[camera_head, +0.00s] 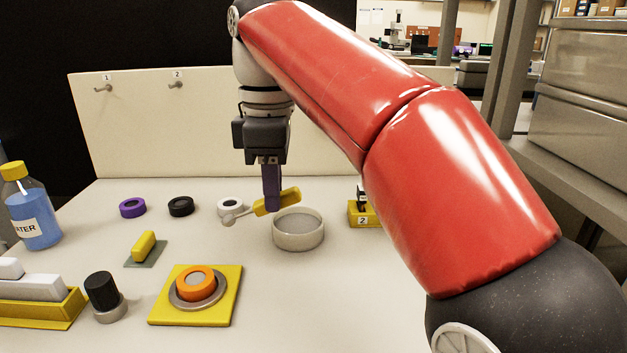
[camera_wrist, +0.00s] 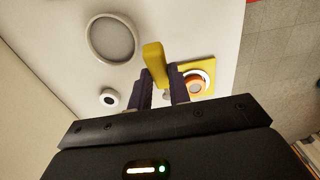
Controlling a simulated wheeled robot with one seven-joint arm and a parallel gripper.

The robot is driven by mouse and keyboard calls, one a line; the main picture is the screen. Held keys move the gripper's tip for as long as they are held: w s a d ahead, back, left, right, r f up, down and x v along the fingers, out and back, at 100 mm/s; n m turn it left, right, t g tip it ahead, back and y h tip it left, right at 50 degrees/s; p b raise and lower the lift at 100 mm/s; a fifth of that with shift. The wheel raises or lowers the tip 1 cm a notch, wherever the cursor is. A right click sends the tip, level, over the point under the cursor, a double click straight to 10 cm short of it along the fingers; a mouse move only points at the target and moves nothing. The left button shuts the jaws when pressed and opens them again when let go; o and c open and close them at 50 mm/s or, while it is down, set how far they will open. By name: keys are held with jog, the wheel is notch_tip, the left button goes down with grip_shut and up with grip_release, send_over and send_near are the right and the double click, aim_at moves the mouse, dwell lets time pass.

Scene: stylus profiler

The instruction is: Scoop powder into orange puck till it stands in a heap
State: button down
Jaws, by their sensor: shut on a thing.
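My gripper (camera_head: 271,203) is shut on the yellow handle of a scoop (camera_head: 285,199). The scoop's small grey bowl (camera_head: 229,219) points left, outside the dish; whether it carries powder is unclear. The round pale dish (camera_head: 298,243) of grey powder is just right of and below the gripper. The orange puck (camera_head: 197,294) sits in a grey ring on a yellow block at front left. Its middle looks grey, with no heap visible. It also shows in the wrist view (camera_wrist: 206,79).
Purple (camera_head: 132,208), black (camera_head: 181,206) and white (camera_head: 230,207) rings lie at the back. A yellow block on a green-grey plate (camera_head: 145,250), a black-handled tamper-like piece (camera_head: 103,293) and a water bottle (camera_head: 33,220) stand left. A yellow stand (camera_head: 362,214) is right of the dish.

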jog(key=s+a+r+y, duration=0.1)
jog(key=s+a, duration=0.3)
jog(key=s, duration=0.1)
jog(key=shift+s+r, duration=0.25)
jog(key=shift+s, duration=0.1)
jog(key=shift+f, duration=0.1)
notch_tip(320, 180, down, 4)
jog(key=b, duration=0.3)
jog(key=shift+p, duration=0.6)
dwell(0.7)
jog(key=shift+w+g+p, duration=0.2)
jog(key=shift+g+p, duration=0.4)
jog(key=shift+p, duration=0.25)
jog(key=shift+w+m+g, duration=0.1)
jog(key=shift+m+g, duration=0.3)
